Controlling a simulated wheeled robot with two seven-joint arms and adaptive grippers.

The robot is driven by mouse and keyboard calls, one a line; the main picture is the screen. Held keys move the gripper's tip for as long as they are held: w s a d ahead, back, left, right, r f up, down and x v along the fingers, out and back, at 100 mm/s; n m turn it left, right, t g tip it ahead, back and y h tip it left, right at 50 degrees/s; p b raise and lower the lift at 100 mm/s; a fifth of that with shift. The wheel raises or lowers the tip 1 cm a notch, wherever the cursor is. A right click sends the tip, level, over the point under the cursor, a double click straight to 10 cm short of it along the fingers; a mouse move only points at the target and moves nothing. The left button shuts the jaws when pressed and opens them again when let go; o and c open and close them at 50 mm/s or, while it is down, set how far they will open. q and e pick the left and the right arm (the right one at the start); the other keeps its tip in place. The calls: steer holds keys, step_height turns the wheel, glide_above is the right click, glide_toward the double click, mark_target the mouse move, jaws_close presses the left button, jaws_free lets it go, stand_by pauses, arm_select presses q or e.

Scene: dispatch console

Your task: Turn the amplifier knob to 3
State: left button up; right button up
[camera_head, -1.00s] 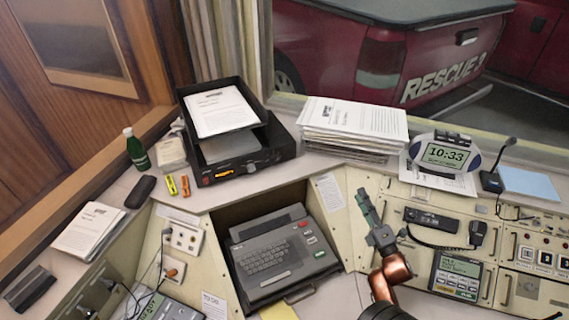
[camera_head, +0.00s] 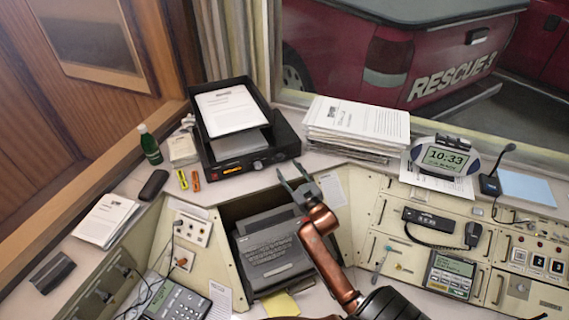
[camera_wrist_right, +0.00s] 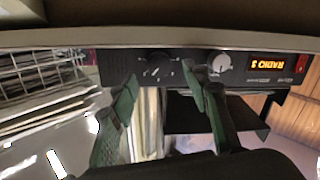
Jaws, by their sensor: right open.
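The amplifier (camera_head: 290,146) is a black box under the paper tray, with a lit orange display. In the right wrist view its front (camera_wrist_right: 120,66) appears upside down. A black knob (camera_wrist_right: 157,68) with a pale pointer and tick marks sits on that front. A smaller silver knob (camera_wrist_right: 219,64) sits between it and the display (camera_wrist_right: 273,64), which reads RADIO 3. My right gripper (camera_head: 293,172) is open in front of the amplifier's right part. In the wrist view its fingers (camera_wrist_right: 160,82) lie either side of the black knob, apparently short of it. My left gripper is out of view.
The paper tray (camera_head: 262,92) stands on the amplifier. A paper stack (camera_head: 356,120) is to its right, and two highlighters (camera_head: 189,180) lie to its left. A keyboard terminal (camera_head: 268,255) sits in the recess below my right arm. A clock (camera_head: 446,158) stands farther right.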

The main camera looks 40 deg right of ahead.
mark_target(282, 159)
steer(key=shift+x, duration=2.05)
steer(key=shift+c, duration=0.2)
steer(key=c, duration=1.1)
steer(key=shift+r+m+p, duration=0.15)
steer(key=shift+m+p, duration=0.55)
steer(key=shift+p, duration=0.45)
steer(key=shift+m, duration=0.4)
steer(key=o, duration=1.1)
steer(key=shift+o, duration=0.2)
